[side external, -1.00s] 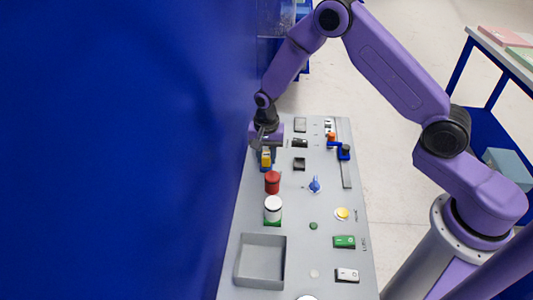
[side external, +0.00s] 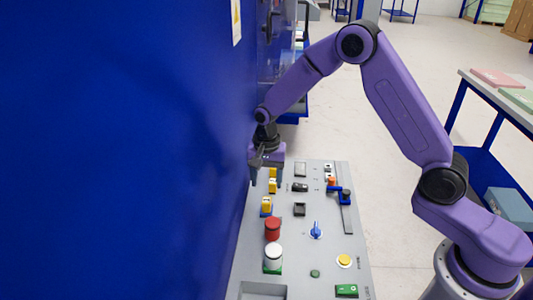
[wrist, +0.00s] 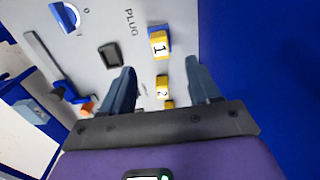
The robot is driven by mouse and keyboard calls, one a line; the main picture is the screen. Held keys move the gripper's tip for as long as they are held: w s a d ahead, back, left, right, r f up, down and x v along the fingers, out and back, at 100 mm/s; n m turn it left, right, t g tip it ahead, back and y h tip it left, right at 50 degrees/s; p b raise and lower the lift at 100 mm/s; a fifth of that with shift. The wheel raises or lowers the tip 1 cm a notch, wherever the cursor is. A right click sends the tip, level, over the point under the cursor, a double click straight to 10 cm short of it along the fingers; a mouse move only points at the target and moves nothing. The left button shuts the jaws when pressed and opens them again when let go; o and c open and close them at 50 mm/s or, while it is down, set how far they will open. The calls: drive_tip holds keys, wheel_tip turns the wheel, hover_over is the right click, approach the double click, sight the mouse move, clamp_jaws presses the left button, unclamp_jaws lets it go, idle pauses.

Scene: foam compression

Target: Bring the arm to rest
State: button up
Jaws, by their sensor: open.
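My gripper (side external: 266,178) hangs fingers-down above the far left part of the grey panel (side external: 320,215), close to the blue wall. In the wrist view my gripper (wrist: 160,72) is open, with its two dark fingers apart and nothing held. Yellow block 1 (wrist: 159,44) stands on a blue base ahead of the fingertips; it also shows in the side view (side external: 266,205). Yellow block 2 (wrist: 163,86) shows in the gap between the fingers, seemingly below them. A third yellow piece (wrist: 168,104) is partly hidden by the gripper body.
A red cylinder (side external: 272,228) and a white cylinder (side external: 273,254) stand nearer on the panel. A blue knob (side external: 316,230), a yellow button (side external: 344,261) and a blue-handled slider (side external: 345,197) lie to the right. The blue wall (side external: 150,150) closely bounds the left side.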

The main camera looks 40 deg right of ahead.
wheel_tip(320, 180, up, 8)
drive_tip(key=s+a+r+n, duration=0.2)
drive_tip(key=s+r+n, duration=0.25)
drive_tip(key=s, duration=0.35)
drive_tip(key=s+d+n, duration=0.3)
drive_tip(key=s+n, duration=0.5)
drive_tip(key=s, duration=0.5)
drive_tip(key=s+d+n, duration=0.4)
drive_tip(key=s+n, duration=0.5)
drive_tip(key=s, duration=0.4)
drive_tip(key=shift+s+d+r, duration=0.15)
drive_tip(key=shift+s+r, duration=0.15)
drive_tip(key=shift+r, duration=0.1)
